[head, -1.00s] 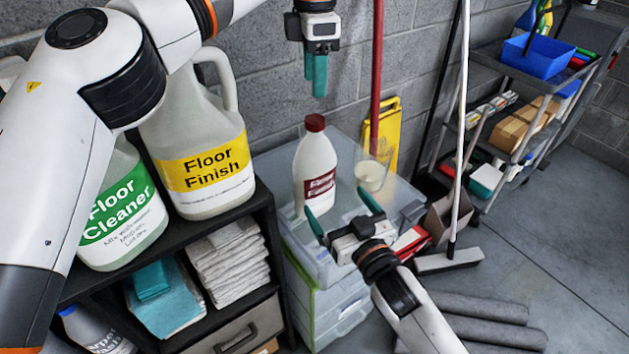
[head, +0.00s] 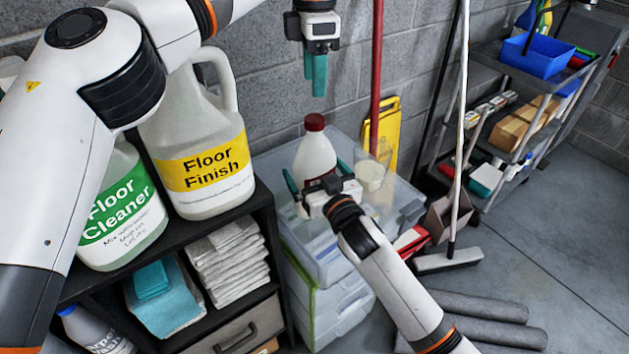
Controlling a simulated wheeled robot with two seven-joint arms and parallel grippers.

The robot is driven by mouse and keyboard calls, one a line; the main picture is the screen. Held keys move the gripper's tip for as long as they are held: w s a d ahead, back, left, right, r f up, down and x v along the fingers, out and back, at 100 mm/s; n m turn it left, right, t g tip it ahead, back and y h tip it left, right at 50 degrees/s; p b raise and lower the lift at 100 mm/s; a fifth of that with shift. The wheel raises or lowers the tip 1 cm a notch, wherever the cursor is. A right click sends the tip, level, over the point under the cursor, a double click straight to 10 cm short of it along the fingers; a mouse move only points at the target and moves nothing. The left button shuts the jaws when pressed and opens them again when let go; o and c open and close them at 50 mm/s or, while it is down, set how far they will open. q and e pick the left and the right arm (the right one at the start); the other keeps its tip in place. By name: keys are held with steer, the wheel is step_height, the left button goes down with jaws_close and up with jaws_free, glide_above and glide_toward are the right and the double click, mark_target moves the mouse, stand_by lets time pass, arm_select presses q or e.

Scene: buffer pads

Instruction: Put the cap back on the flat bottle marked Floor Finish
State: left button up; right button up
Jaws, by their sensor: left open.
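A white bottle (head: 314,156) with a red label stands upright on a clear plastic bin. Its label is now mostly hidden by my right gripper; earlier it seems to read Finish. A dark red cap (head: 315,122) sits on its top; I cannot tell how tightly. My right gripper (head: 317,176) is open, with one teal finger on each side of the bottle; contact is unclear. My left gripper (head: 318,92) is open, pointing down above the cap, apart from it. A large jug (head: 206,168) with a yellow Floor Finish label stands on the shelf, its top hidden by my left arm.
The translucent bin (head: 340,258) carries a small pale cup (head: 370,176) right of the bottle. A Floor Cleaner jug (head: 120,213) shares the black shelf (head: 235,213). A red pole (head: 376,80), yellow sign (head: 386,130) and broom (head: 450,262) stand behind and right.

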steer(key=shift+c, duration=0.6)
steer(key=c, duration=1.5)
arm_select(q)
steer(key=n, duration=3.1)
steer(key=shift+n, duration=0.3)
